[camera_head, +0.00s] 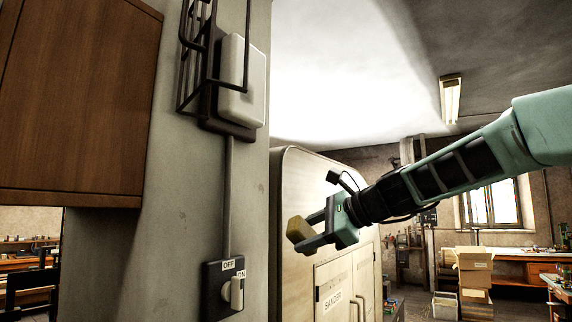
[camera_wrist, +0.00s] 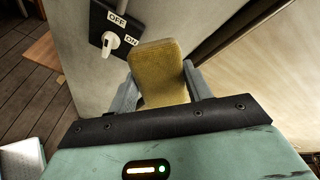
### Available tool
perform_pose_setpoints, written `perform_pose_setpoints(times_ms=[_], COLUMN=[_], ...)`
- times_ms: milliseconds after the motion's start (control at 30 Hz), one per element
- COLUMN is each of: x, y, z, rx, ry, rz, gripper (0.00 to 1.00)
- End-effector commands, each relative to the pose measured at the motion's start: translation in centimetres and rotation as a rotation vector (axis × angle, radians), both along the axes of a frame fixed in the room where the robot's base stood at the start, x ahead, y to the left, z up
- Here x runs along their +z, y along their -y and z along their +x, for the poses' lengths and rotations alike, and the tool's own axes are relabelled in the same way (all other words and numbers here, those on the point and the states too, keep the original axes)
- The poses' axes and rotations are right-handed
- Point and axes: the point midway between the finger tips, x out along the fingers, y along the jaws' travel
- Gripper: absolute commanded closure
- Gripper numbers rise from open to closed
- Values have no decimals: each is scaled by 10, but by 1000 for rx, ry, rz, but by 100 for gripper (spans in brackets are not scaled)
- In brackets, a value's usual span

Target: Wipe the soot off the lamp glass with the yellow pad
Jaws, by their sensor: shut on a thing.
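The yellow pad (camera_head: 298,229) is a small block between the fingers of my gripper (camera_head: 314,232), which is shut on it. In the wrist view the pad (camera_wrist: 160,68) sticks out beyond the fingers, its broad face toward the camera. The lamp glass (camera_head: 243,80) is a pale, rounded panel high on the grey pillar. Dark cage bars (camera_head: 190,60) stand at its left and a thin bar runs over its face. I cannot make out soot on it. My gripper is below and right of the glass, apart from it.
A switch box (camera_head: 222,288) marked OFF and ON is low on the pillar (camera_head: 170,200). A wooden cabinet (camera_head: 75,90) hangs at left. Boxes (camera_head: 474,268) stand at right.

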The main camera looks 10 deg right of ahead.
Motion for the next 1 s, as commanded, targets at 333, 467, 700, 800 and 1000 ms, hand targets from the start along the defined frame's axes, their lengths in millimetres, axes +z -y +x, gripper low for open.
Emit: perform_pose_setpoints(times_ms=[333,467,700,800,1000], x=[187,238,283,288,289], y=[-48,-55,-60,-62,-74], z=[-62,-88,-115,-117,-108], rx=[-57,-31,6,11,11], ry=[187,223,246,247,246], rz=[214,264,309,312,312], gripper=[69,69,69,69,69])
